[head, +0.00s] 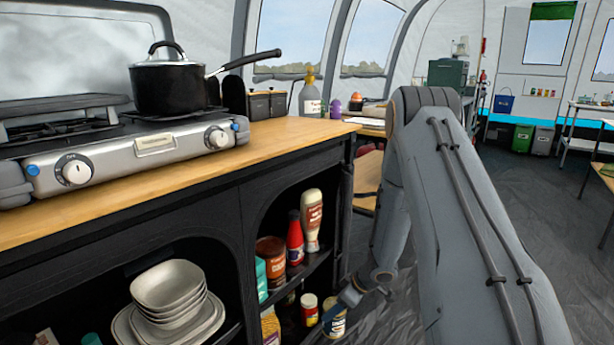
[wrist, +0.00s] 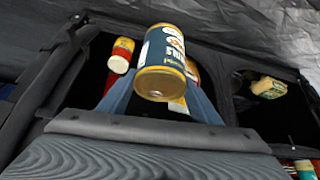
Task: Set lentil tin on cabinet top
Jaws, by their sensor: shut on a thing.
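The lentil tin (wrist: 162,62), with a dark blue and cream label and gold rims, is between the two blue fingers of my gripper (wrist: 158,88) in the wrist view. My gripper is shut on it. In the head view the tin (head: 334,318) shows low at the right front of the black cabinet, partly hidden by my gripper (head: 350,297). It is well below the cabinet top (head: 290,135), a wooden surface whose right end is bare.
A stove (head: 120,150) with a black pot (head: 168,85) covers the left and middle of the top. Canisters (head: 268,103) and a bottle (head: 310,95) stand behind its right end.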

